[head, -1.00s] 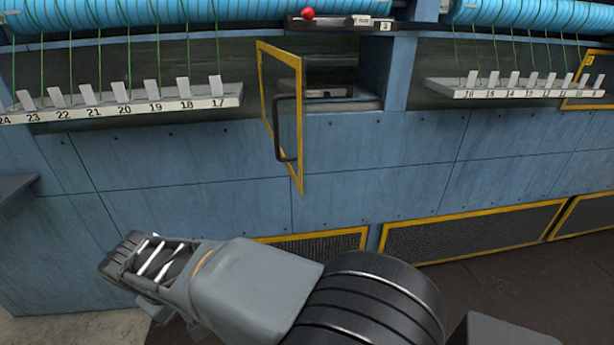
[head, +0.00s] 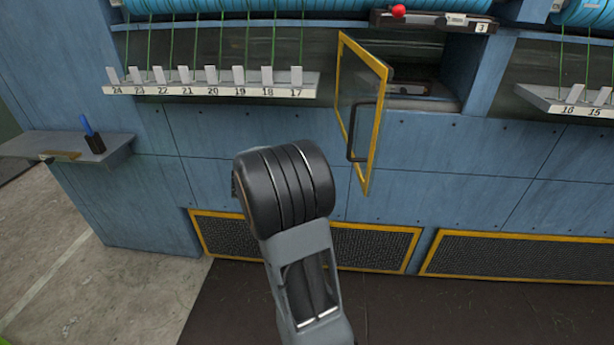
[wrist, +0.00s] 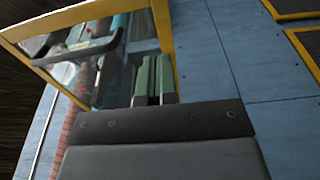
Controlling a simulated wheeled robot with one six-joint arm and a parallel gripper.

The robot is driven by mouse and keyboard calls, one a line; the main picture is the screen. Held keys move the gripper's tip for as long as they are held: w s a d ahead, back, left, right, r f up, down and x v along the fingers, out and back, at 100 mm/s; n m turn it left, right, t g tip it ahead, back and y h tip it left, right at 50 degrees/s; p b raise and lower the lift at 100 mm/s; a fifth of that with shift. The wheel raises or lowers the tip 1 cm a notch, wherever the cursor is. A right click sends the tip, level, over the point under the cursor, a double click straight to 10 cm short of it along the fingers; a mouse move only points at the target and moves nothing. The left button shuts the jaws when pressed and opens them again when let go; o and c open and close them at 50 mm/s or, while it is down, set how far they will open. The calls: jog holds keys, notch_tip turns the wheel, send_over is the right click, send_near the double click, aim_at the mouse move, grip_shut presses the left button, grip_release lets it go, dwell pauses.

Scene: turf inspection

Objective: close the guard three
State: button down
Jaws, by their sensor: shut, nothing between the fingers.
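Guard three (head: 375,125) is a clear panel in a yellow frame with a black handle (head: 352,135). It stands open, swung out from an opening beneath the plate marked 3 (head: 482,28). In the wrist view the guard's yellow frame (wrist: 165,30) and black handle (wrist: 80,50) fill the upper left. My gripper (wrist: 153,62) shows there with its two greenish fingers together and empty, in front of the panel near the frame's right bar. I cannot tell whether they touch it. In the head view my gripper is hidden behind my arm.
A numbered ledge with white tabs (head: 210,88) juts out left of the guard, another (head: 565,100) on the right. A red ball (head: 398,11) sits above the opening. A grey side shelf (head: 60,148) holds a cup with a blue item. Dark floor in front is clear.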

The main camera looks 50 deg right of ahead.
aim_at(362, 180)
jog(key=p+x, duration=0.2)
jog(key=x, duration=0.4)
jog(key=shift+s+d, duration=0.25)
jog(key=shift+s, duration=0.05)
jog(key=shift+s+d, duration=0.5)
jog(key=shift+d, duration=0.05)
